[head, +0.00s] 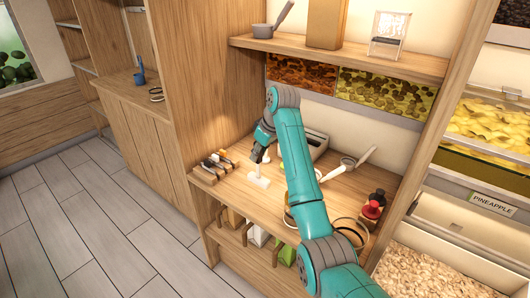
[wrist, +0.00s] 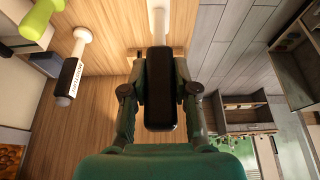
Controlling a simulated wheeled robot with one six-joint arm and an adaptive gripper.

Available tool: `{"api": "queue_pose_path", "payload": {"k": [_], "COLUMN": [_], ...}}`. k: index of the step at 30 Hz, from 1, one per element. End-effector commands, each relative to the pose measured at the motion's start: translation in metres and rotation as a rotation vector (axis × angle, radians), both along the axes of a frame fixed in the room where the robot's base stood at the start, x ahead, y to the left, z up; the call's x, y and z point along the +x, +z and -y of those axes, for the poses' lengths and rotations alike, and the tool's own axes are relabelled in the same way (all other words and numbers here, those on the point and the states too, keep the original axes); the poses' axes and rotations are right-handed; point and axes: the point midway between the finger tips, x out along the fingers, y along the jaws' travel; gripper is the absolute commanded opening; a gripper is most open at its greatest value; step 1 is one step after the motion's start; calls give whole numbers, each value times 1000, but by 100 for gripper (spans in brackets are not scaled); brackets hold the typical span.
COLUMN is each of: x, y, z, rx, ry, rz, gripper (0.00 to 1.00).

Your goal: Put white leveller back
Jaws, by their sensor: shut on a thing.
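My gripper (head: 262,150) is low over the wooden counter, left of its middle. It also shows in the wrist view (wrist: 160,95), its two fingers shut on the sides of a black handle (wrist: 158,75). A white shaft (wrist: 160,17) runs on from this handle; I take it for the white leveller. In the head view a white T-shaped part (head: 258,179) shows below my gripper. From the head view I cannot tell whether it touches the counter.
A wooden rack (head: 212,168) with several dark-handled tools stands left of my gripper. In the wrist view a black-and-white tool (wrist: 71,75) and a lime-green thing (wrist: 39,22) are at left.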

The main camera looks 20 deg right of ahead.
Motion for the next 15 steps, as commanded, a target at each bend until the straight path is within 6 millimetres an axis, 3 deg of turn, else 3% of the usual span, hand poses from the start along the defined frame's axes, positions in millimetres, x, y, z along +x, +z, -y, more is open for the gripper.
{"api": "queue_pose_path", "payload": {"k": [7, 15], "x": [-1, -1], "y": [1, -14], "z": [1, 1], "rx": [1, 1], "ry": [-1, -2], "rz": [3, 0], "gripper": [0, 0]}}
